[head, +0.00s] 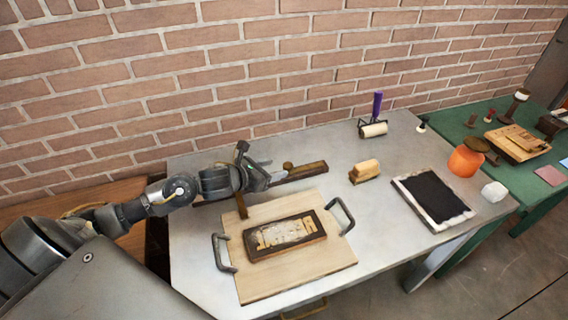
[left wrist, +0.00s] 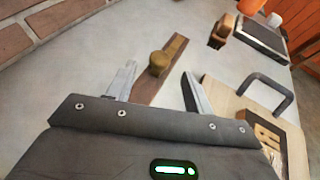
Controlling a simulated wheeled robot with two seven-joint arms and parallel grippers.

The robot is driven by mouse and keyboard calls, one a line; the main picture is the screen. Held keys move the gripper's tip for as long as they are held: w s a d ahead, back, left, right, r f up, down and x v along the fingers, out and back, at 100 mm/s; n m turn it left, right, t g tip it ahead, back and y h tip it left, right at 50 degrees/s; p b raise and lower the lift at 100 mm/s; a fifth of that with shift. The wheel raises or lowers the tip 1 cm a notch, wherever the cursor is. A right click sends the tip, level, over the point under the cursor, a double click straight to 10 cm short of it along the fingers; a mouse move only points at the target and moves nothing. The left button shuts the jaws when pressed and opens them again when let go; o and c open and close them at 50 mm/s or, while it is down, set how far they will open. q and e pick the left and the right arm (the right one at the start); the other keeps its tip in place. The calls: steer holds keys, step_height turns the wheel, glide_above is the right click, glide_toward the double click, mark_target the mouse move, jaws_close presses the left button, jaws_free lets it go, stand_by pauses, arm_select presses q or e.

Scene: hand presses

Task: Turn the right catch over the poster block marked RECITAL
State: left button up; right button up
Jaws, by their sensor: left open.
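The poster block (head: 285,236) lies on a pale wooden board, with raised light letters in a dark frame; the letters look reversed and are hard to read. Its corner shows in the left wrist view (left wrist: 268,134). A brown wooden bar (head: 312,170) with a rounded brass-coloured knob (head: 288,167) lies behind the board. I cannot tell whether this bar is the catch. My left gripper (head: 268,176) is open at the bar's left part. In the left wrist view, the knob (left wrist: 158,63) appears between and just beyond the open fingertips (left wrist: 158,72). My right gripper is not in view.
The board (head: 262,285) has dark handles at its left (head: 222,254) and right (head: 342,215). A tan wooden block (head: 364,171), a purple-handled roller (head: 374,128) and a black slab (head: 433,199) stand farther right. A brick wall runs behind. Grey table is clear in between.

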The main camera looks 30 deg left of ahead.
mark_target(286, 165)
arm_select(q)
steer(key=shift+p+x, duration=0.4)
steer(key=shift+x, duration=2.3)
jaws_close()
